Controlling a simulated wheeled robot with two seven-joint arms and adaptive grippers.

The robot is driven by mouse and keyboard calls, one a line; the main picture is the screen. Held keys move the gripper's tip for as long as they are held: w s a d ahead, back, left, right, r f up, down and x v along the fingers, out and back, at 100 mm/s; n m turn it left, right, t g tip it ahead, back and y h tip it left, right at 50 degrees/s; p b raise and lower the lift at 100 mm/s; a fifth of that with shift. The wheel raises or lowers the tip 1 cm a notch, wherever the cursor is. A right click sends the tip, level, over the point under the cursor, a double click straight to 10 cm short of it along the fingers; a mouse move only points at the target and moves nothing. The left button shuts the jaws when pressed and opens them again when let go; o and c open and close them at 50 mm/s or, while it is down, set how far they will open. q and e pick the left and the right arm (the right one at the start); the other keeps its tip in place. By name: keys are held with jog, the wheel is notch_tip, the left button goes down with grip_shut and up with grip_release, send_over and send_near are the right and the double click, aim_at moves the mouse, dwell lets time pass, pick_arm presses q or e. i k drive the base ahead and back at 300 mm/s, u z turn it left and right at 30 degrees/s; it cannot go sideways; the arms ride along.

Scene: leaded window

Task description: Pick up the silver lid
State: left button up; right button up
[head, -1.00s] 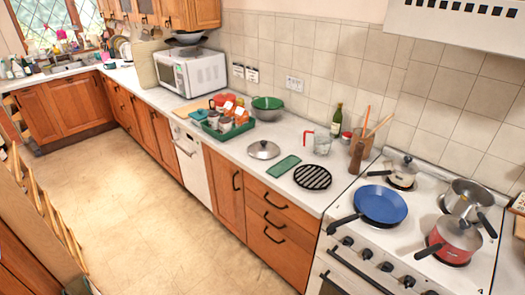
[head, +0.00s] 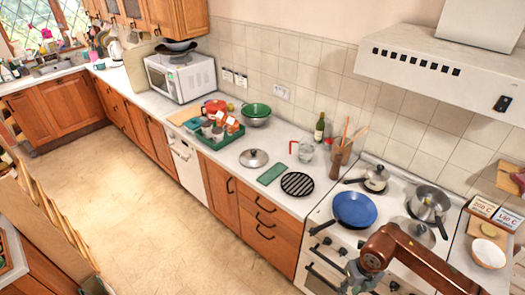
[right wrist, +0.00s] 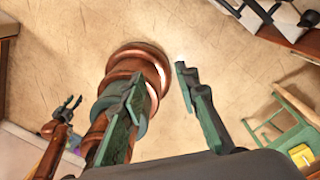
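The silver lid (head: 254,158), round with a dark knob, lies flat on the white counter between the green tray and the green board. My right gripper (head: 358,277) is low at the front of the stove, well apart from the lid, and the arm comes in from the lower right. In the right wrist view my right gripper (right wrist: 163,95) has its two green-grey fingers spread, with nothing between them. My left gripper (right wrist: 70,103) shows small at the left of that view, its fingers apart and empty. It is not in the head view.
A green tray (head: 217,143) with jars, a green board (head: 272,174) and a black round trivet (head: 297,184) surround the lid. A blue pan (head: 354,209) and pots stand on the stove (head: 322,215). Open floor (head: 130,200) lies before the counter.

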aim_at(252, 158)
jog(key=u, duration=0.1)
jog(key=i, duration=1.7)
jog(key=u, duration=0.75)
jog(key=i, duration=0.75)
jog(key=u, duration=0.2)
